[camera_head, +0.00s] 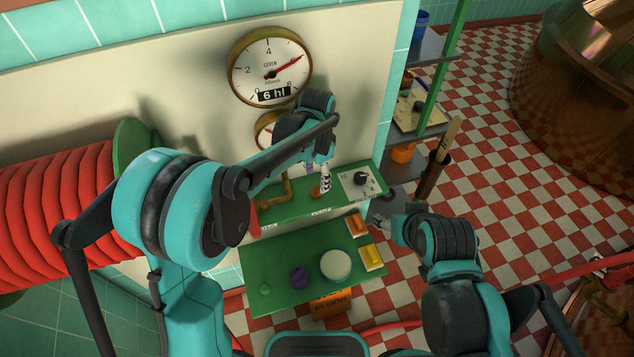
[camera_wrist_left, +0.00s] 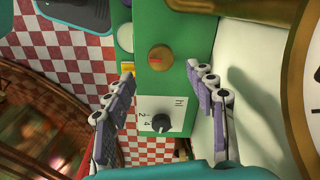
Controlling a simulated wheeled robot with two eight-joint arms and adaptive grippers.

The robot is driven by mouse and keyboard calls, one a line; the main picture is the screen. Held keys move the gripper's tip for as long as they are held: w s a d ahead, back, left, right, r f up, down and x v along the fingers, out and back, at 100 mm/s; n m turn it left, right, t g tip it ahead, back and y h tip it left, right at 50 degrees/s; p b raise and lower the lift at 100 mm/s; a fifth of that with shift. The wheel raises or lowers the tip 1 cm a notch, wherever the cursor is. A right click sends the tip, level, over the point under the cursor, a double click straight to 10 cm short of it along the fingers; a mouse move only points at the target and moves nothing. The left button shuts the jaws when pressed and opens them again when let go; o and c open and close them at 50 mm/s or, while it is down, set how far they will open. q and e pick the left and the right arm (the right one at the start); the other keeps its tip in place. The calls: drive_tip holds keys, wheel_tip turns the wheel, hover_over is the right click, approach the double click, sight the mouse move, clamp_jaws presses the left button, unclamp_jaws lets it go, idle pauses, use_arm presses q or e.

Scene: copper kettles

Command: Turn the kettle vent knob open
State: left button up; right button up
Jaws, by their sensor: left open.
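A round copper-brown knob with a red mark (camera_wrist_left: 160,58) sits on the green shelf (camera_wrist_left: 190,20). A black knob (camera_wrist_left: 161,123) sits on a white plate with numbers beside it; it also shows in the head view (camera_head: 361,179). No label tells me which is the vent knob. My left gripper (camera_head: 322,180) is over the shelf near both knobs. In the left wrist view its fingers (camera_wrist_left: 167,92) are spread wide, one on each side of the panel, with nothing between the pads. My right gripper (camera_head: 398,222) is low at the right; its fingers do not show clearly.
A large dial gauge (camera_head: 270,67) hangs on the wall above, with a smaller gauge partly hidden by my left arm. A lower green shelf (camera_head: 270,255) holds a white round tub (camera_head: 336,264) and a yellow block (camera_head: 371,257). A red hose reel (camera_head: 50,205) stands left.

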sight(317, 190)
use_arm(q)
wheel_tip(317, 190, down, 6)
drive_tip(key=shift+w+r+b, duration=0.1)
drive_tip(key=shift+b, duration=0.35)
drive_tip(key=c, duration=1.2)
